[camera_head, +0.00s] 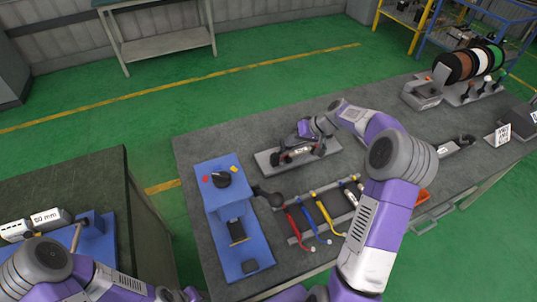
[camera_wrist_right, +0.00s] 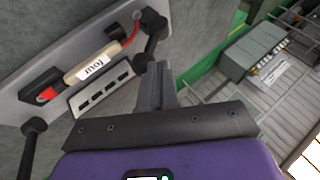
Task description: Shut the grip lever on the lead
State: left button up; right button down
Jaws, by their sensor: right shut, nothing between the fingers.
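A grey fixture plate (camera_head: 267,161) lies on the dark workbench, holding a pale cylinder with a "four" label (camera_wrist_right: 92,62). In the right wrist view, a red lead (camera_wrist_right: 133,32) runs from the cylinder's upper end to a black clamp part (camera_wrist_right: 153,20), which may be the grip lever. Whether that part is open or shut is unclear. A black block with a red piece (camera_wrist_right: 42,92) sits at the other end. My right gripper (camera_wrist_right: 156,80) is shut and empty, its fingertips close beside a black post of the fixture; contact is unclear. My left arm is at the lower left, its fingers not clearly visible.
A blue stand (camera_head: 228,215) is left of the fixture. A rack with red, blue and yellow leads (camera_head: 327,216) lies in front. Wire spools (camera_head: 470,62) stand at the far right. A separate bench (camera_head: 95,170) is at the left.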

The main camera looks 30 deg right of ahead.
jog(key=d+f+y+b, duration=0.1)
jog(key=f+y, duration=0.1)
jog(key=d+f+m+t+y+b, duration=0.1)
jog(key=d+y, duration=0.1)
jog(key=y, duration=0.1)
jog(key=shift+s+d+f+b, duration=0.1)
jog(key=shift+f+b, duration=0.25)
jog(key=shift+b, duration=0.05)
pick_arm(q)
jog(key=shift+f, duration=1.95)
pick_arm(e)
jog(key=shift+d+f, duration=0.2)
jog(key=shift+f, duration=0.15)
pick_arm(q)
jog(key=shift+b, duration=0.3)
pick_arm(e)
jog(key=shift+s+f, duration=0.1)
jog(key=shift+f, duration=0.05)
jog(key=shift+d, duration=0.1)
pick_arm(q)
jog(key=r+p, duration=0.1)
jog(key=p, duration=0.1)
jog(key=s+r+p, duration=0.1)
jog(key=r, duration=0.1)
jog(key=shift+s+d+r+p, duration=0.1)
jog(key=shift+s+r+p, duration=0.1)
jog(key=shift+r+p, duration=0.15)
pick_arm(e)
jog(key=v, duration=1)
